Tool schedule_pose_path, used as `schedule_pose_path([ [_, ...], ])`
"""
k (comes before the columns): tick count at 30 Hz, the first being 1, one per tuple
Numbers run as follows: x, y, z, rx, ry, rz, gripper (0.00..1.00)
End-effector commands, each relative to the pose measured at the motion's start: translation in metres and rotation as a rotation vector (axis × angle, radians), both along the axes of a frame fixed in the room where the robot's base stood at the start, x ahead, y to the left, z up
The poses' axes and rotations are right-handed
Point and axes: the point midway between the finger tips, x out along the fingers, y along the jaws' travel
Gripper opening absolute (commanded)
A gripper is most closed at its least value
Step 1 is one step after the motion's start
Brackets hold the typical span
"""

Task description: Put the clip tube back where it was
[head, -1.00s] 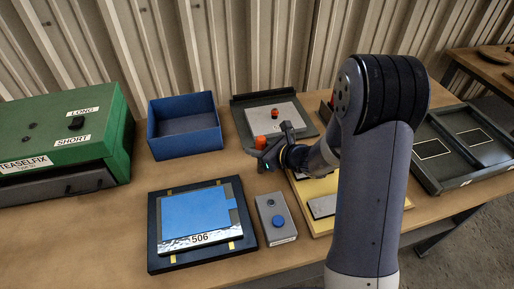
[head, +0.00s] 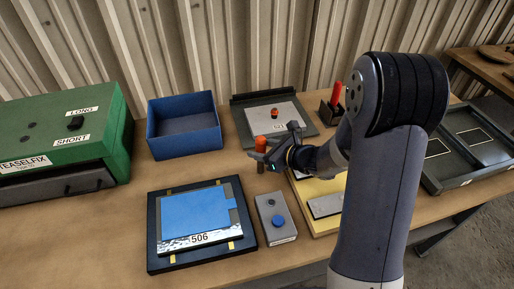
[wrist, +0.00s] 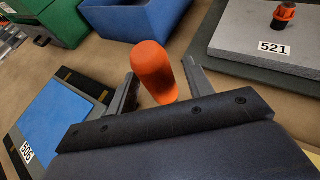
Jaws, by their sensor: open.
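An orange-capped tube, which I take for the clip tube (head: 261,143), is upright on the table in front of the grey plate marked 521. Its dark lower part shows below my gripper (head: 268,151). In the wrist view the orange cap (wrist: 153,70) lies between the two fingers of my gripper (wrist: 160,84), with a gap visible on the right side. The gripper is open around the tube. Whether a finger touches it on the left, and where its foot rests, I cannot tell.
A blue bin (head: 185,126) stands behind left. A panel marked 506 (head: 195,215) and a grey button box (head: 276,220) are in front. A dark holder with red tools (head: 333,110) is behind my arm. A green box (head: 65,140) is far left.

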Motion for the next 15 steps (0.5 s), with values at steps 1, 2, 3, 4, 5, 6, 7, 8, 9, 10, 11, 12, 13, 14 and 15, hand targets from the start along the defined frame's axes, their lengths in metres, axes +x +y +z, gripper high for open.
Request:
schedule_pose_path([
  [1, -0.006, -0.009, 0.003, -0.001, -0.002, -0.006, 0.49],
  [2, -0.009, -0.014, 0.006, -0.001, -0.003, -0.006, 0.49],
  [3, -0.014, -0.021, 0.010, 0.000, -0.003, -0.007, 0.49],
  [4, -0.018, -0.026, 0.013, 0.000, -0.003, -0.006, 0.49],
  [5, -0.022, -0.030, 0.015, -0.001, -0.002, -0.006, 0.49],
  [6, -0.027, -0.037, 0.018, -0.001, -0.002, -0.008, 0.49],
  [7, -0.030, -0.041, 0.021, -0.001, -0.002, -0.006, 0.49],
  [8, -0.034, -0.045, 0.023, 0.000, -0.003, -0.006, 0.49],
  [9, -0.038, -0.050, 0.025, -0.001, -0.002, -0.005, 0.49],
  [10, -0.041, -0.054, 0.027, -0.001, -0.001, -0.006, 0.49],
  [11, -0.043, -0.057, 0.029, -0.001, -0.002, -0.005, 0.49],
  [12, -0.046, -0.060, 0.031, 0.000, -0.001, -0.005, 0.49],
  [13, -0.048, -0.063, 0.033, 0.000, -0.002, -0.004, 0.49],
  [14, -0.050, -0.064, 0.034, 0.000, -0.002, -0.003, 0.49],
  [15, -0.052, -0.067, 0.035, -0.001, -0.001, -0.003, 0.49],
])
